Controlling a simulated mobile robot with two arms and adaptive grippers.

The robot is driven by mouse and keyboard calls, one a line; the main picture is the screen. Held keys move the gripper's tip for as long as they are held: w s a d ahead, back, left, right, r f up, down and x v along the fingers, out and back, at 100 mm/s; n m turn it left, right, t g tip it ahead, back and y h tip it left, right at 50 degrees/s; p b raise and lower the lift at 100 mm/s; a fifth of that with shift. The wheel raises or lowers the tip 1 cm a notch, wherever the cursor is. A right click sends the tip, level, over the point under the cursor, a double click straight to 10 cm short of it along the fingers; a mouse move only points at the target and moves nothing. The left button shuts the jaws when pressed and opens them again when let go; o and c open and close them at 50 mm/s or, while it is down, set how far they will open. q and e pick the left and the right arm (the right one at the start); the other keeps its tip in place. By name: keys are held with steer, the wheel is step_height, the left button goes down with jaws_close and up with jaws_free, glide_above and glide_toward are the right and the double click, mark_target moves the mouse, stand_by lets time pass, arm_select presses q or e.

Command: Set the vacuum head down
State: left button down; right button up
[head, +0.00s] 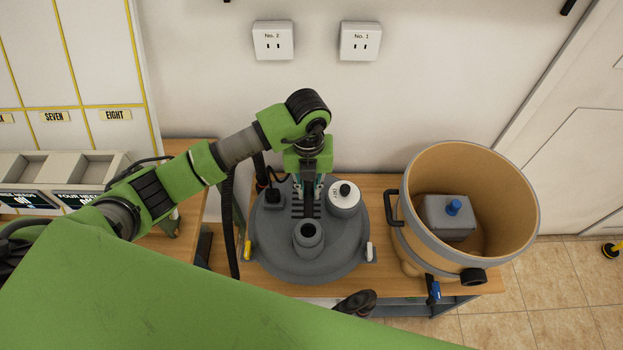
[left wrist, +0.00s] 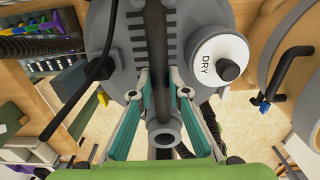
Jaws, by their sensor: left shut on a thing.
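The vacuum head (head: 285,255) is a round grey lid with a ridged top, a round port and a white DRY canister (head: 344,198). It appears over the left part of the wooden table; whether it touches the top I cannot tell. My left gripper (head: 308,190) is shut on the dark handle bar across its top. In the left wrist view my left gripper (left wrist: 160,78) has its teal fingers on either side of that bar on the vacuum head (left wrist: 122,50). My right gripper is not in view.
An open drum (head: 415,240) with a grey box and blue knob (head: 453,207) inside stands to the right on the table (head: 375,190). A dark hose (head: 228,225) hangs at the left. Two wall sockets (head: 273,41) are behind. A label rack (head: 80,165) stands at far left.

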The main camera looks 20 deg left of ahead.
arm_select(q)
steer(key=shift+w+d+f+p, duration=0.1)
steer(key=shift+f+p, duration=0.25)
steer(key=shift+f, duration=1.8)
steer(key=c, duration=1.9)
jaws_free()
steer(key=shift+s+f, duration=0.15)
steer(key=shift+s, duration=0.05)
steer(key=shift+w+r, duration=0.1)
steer(key=shift+r, duration=0.5)
step_height(320, 180, up, 9)
steer(key=shift+r+b, duration=0.2)
steer(key=shift+b, duration=0.95)
steer(key=shift+r, duration=0.7)
